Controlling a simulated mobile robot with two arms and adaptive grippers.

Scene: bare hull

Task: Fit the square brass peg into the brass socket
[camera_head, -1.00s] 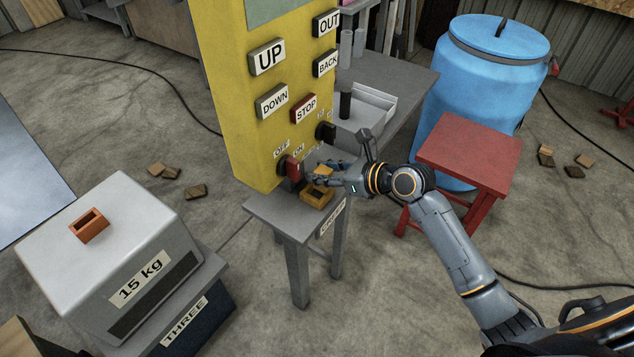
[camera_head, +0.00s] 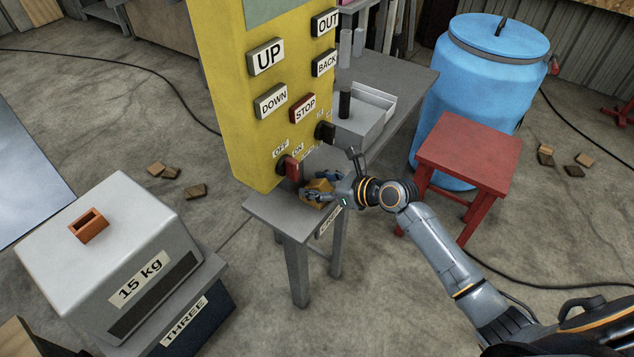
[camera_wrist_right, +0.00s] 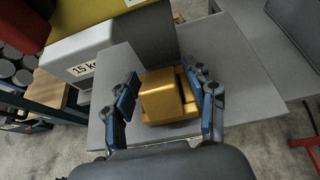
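The square brass peg (camera_wrist_right: 160,95) is a gold block at or on the brass socket (camera_wrist_right: 188,107), between my right gripper's fingers in the right wrist view. I cannot tell how deep it sits in the socket. In the head view the brass shows partly behind my right gripper (camera_head: 323,190). My right gripper (camera_wrist_right: 167,100) is open, with its blue-padded fingers on either side of the peg and socket and a gap beside the peg. The socket sits on a small grey table (camera_head: 270,212). My left gripper is not in view.
A yellow control panel (camera_head: 225,100) with buttons and a red switch (camera_head: 291,168) stands right behind the brass parts. A red stool (camera_head: 470,150) is to the right. A grey 15 kg box (camera_head: 110,235) bearing an orange slotted block (camera_head: 88,225) is at left.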

